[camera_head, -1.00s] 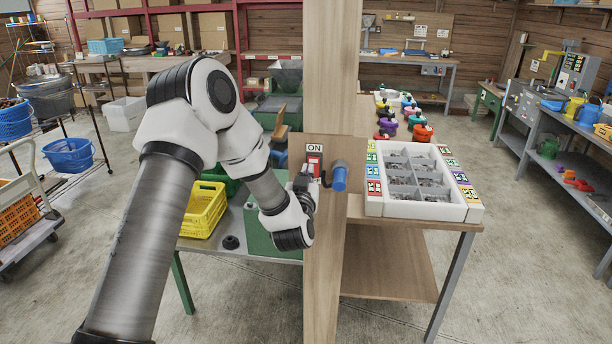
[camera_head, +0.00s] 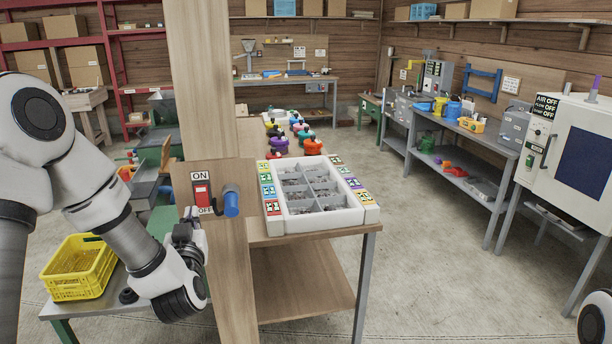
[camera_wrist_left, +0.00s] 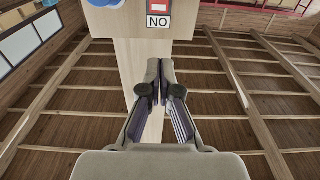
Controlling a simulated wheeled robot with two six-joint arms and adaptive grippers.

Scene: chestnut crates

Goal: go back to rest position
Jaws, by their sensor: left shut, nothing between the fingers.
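My left gripper (camera_head: 190,218) is in front of the wooden post (camera_head: 202,90), a little below the red ON/OFF switch (camera_head: 201,192). Its fingers are together with nothing between them; they also show shut in the left wrist view (camera_wrist_left: 160,75). In that view the switch (camera_wrist_left: 157,8) is at the top, upside down and apart from the fingertips. A blue cylinder (camera_head: 232,204) sticks out beside the switch. My right gripper is not in view; a white part at the lower right edge looks like my other arm.
A white compartment tray (camera_head: 325,218) is on the table right of the post. A white cabinet (camera_head: 570,150) stands at the far right. Open concrete floor (camera_head: 440,270) lies between.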

